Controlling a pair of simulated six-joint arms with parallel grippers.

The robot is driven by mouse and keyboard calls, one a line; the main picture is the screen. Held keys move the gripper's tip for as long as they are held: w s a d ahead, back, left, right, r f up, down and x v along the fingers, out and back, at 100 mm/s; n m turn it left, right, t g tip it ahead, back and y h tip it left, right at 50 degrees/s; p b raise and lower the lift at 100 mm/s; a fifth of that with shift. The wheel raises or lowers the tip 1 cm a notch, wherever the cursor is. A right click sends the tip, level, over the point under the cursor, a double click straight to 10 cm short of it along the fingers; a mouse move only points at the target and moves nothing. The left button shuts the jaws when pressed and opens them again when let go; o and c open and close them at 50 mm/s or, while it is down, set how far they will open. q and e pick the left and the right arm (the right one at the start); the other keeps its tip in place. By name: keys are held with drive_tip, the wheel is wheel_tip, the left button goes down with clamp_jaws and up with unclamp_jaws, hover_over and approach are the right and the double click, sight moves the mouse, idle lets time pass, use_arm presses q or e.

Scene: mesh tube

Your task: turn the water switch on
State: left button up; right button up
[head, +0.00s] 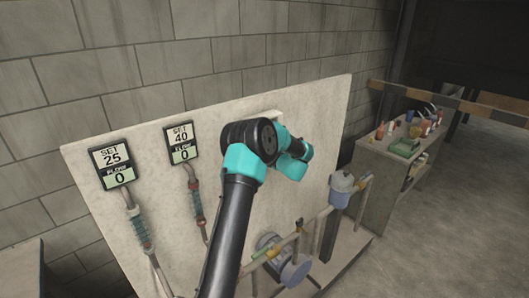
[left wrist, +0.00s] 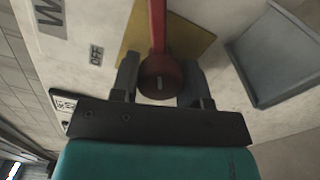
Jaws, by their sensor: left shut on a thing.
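In the left wrist view, the red switch handle (left wrist: 160,72) has a rounded end and a bar running toward the top of the picture, over a yellow plate (left wrist: 192,42). My left gripper (left wrist: 160,84) has its two fingers on either side of the rounded end and is shut on it. A label reading OFF (left wrist: 96,56) is on the panel left of the handle. In the head view, my arm reaches to the pale panel (head: 105,228); the arm hides the gripper and the switch there. My right gripper is not in view.
Two displays, SET 25 (head: 111,163) and SET 40 (head: 182,143), both show flow 0. Pipes with a blue-grey filter (head: 341,188) are at the panel's lower right. A cluttered cabinet (head: 375,160) stands farther right. A grey box-like part (left wrist: 272,60) is right of the handle.

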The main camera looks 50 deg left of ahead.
use_arm(q)
drive_tip(key=m, duration=0.5)
drive_tip(key=shift+m, duration=0.3)
idle(0.4)
drive_tip(key=o, duration=0.9)
drive_tip(key=shift+d, duration=0.1)
drive_tip(key=d, duration=1.7)
drive_tip(key=shift+s+d, duration=0.15)
drive_tip(key=shift+s, duration=0.25)
